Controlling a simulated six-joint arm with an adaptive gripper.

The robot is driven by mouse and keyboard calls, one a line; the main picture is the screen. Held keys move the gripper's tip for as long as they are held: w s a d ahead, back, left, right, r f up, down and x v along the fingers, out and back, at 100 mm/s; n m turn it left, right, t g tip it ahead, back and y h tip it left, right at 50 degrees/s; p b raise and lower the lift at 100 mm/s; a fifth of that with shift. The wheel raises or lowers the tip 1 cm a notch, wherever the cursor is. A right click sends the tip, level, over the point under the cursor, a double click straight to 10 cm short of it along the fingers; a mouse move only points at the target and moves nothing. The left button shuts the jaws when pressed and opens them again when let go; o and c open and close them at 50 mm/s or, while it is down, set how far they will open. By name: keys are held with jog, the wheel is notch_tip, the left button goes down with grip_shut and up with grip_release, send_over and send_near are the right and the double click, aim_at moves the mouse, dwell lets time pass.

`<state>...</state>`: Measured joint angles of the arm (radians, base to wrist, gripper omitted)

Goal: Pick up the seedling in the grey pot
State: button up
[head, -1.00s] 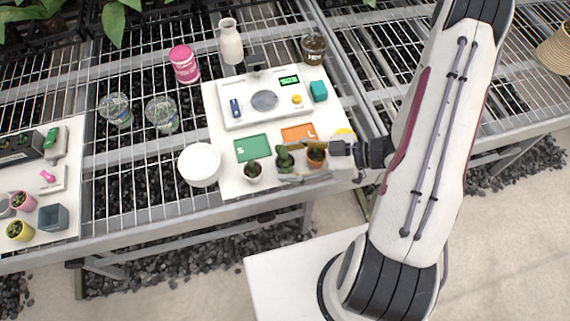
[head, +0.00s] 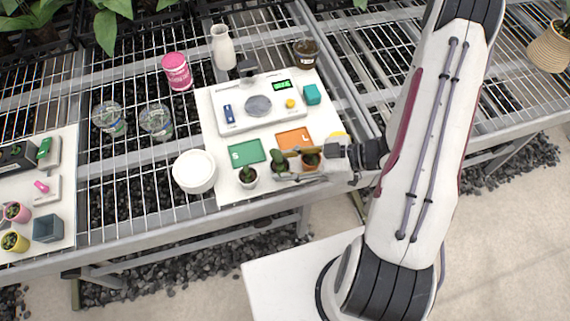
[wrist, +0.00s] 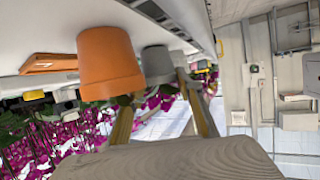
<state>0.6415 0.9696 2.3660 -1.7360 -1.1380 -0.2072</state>
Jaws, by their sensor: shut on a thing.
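The seedling in the grey pot (head: 279,168) stands in the middle of a row of three at the white mat's front edge. The grey pot (wrist: 157,65) also shows in the upside-down wrist view, at the far end of my fingers. My gripper (head: 277,166) reaches in from the right and is shut on the grey-potted seedling. The fingers partly cover its pot in the head view. An orange pot (head: 311,161) with a seedling stands close on the right, near the fingers. I cannot tell whether they touch it.
A white pot (head: 248,179) with a seedling stands left of the grey one. Behind are a green card (head: 240,155), an orange card (head: 291,138) and a white scale (head: 232,121). A white bowl (head: 194,171) stands to the left.

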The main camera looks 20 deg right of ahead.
aim_at(286, 168)
notch_tip(286, 168, up, 10)
jog(key=shift+f, duration=0.2)
dwell(0.7)
